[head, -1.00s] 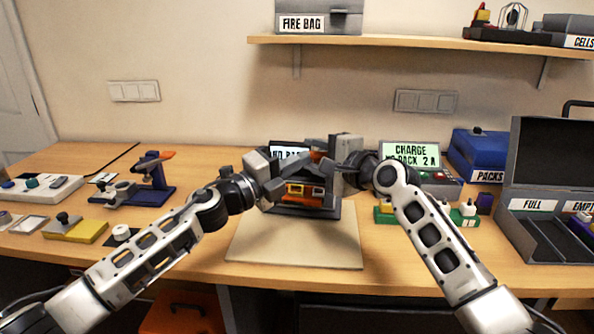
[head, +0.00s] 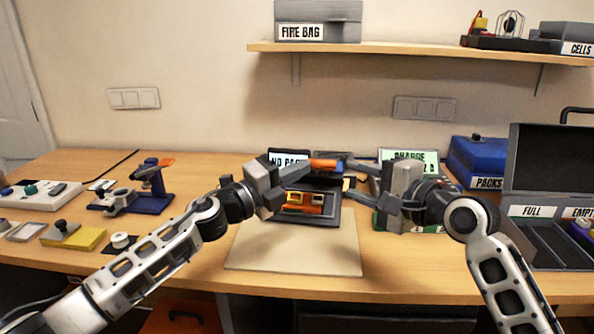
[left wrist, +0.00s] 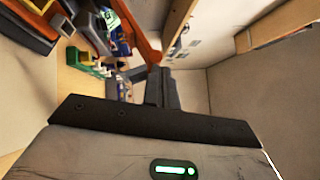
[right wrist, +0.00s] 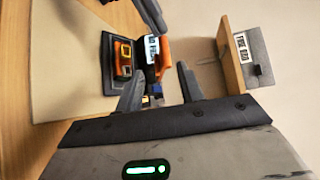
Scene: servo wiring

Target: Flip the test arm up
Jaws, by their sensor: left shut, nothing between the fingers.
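An orange bar, which looks like the test arm (head: 322,163), shows above the dark test stand (head: 333,217) in the middle of the table. It also shows in the left wrist view (left wrist: 133,30) and the right wrist view (right wrist: 165,53). An orange block with yellow frames (head: 305,202) sits on the stand. My left gripper (head: 302,170) is shut and empty beside the bar; I cannot tell whether they touch. My right gripper (head: 350,181) is open and empty, right of the stand. The grippers partly hide the stand and the "NO PACK" display (head: 287,156).
A pale mat (head: 290,253) lies in front of the stand, clear. A display reading "CHARGE" (head: 410,155) stands behind my right gripper. A blue tool stand (head: 152,195) is at left, an open grey case (head: 550,225) at right. A shelf (head: 420,49) hangs above.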

